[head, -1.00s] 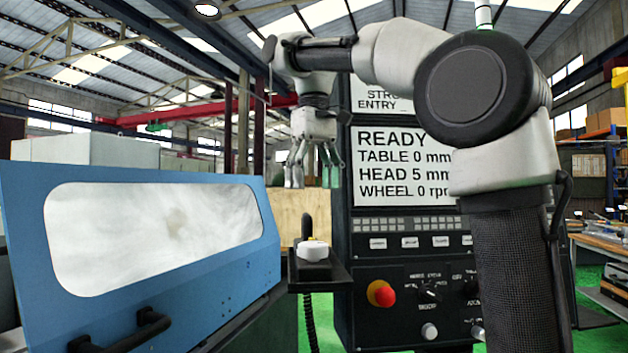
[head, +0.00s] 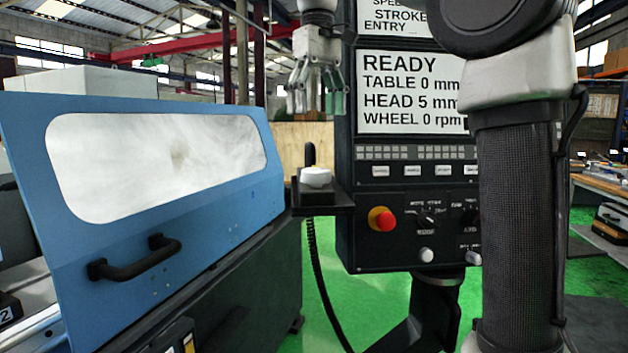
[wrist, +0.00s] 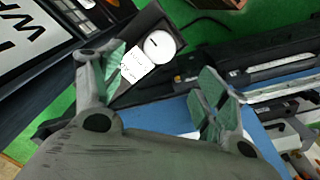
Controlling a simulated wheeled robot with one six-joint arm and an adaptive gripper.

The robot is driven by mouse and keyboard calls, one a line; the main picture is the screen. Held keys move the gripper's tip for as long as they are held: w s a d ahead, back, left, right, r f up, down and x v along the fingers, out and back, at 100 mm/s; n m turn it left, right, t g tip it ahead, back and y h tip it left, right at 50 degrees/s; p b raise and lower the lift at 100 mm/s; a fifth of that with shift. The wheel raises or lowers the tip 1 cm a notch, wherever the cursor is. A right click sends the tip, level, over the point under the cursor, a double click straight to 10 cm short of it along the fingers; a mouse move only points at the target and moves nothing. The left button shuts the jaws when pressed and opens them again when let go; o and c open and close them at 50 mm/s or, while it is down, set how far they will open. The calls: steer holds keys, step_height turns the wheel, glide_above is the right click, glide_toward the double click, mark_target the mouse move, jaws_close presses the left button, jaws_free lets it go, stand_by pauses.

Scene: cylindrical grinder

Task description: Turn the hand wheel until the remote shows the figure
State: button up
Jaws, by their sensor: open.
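The remote's white round hand wheel (head: 315,177) sits on a small dark shelf (head: 325,206) at the side of the control panel. In the wrist view the hand wheel (wrist: 159,46) shows as a white disc with a dark mark, beside a white label (wrist: 137,66) whose print is too small to read. My gripper (head: 315,105) hangs fingers down above the hand wheel, apart from it. In the wrist view my gripper (wrist: 160,95) is open and empty, with its green-padded fingers spread. The panel screen (head: 412,92) reads READY, TABLE 0 mm, HEAD 5 mm, WHEEL 0 rpm.
The blue machine cover (head: 215,215) with a black handle (head: 135,258) stands to the left. The control panel (head: 410,255) with a red button (head: 381,218) stands just right of the shelf. A coiled cable (head: 318,270) hangs below. Green floor (head: 345,245) shows between.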

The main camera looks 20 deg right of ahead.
mark_target(315, 169)
steer(key=shift+s, duration=0.1)
step_height(315, 169, down, 3)
steer(key=n, duration=0.4)
steer(key=shift+s+f+n, duration=0.1)
steer(key=shift+f+n, duration=0.05)
steer(key=shift+n, duration=0.25)
steer(key=n, duration=0.2)
steer(key=f+n, duration=0.1)
steer(key=n, duration=0.1)
steer(key=shift+w+a+f, duration=0.1)
steer(key=shift+w+a, duration=0.05)
steer(key=shift+w, duration=0.2)
step_height(315, 169, down, 8)
steer(key=shift+r, duration=0.25)
steer(key=c, duration=1)
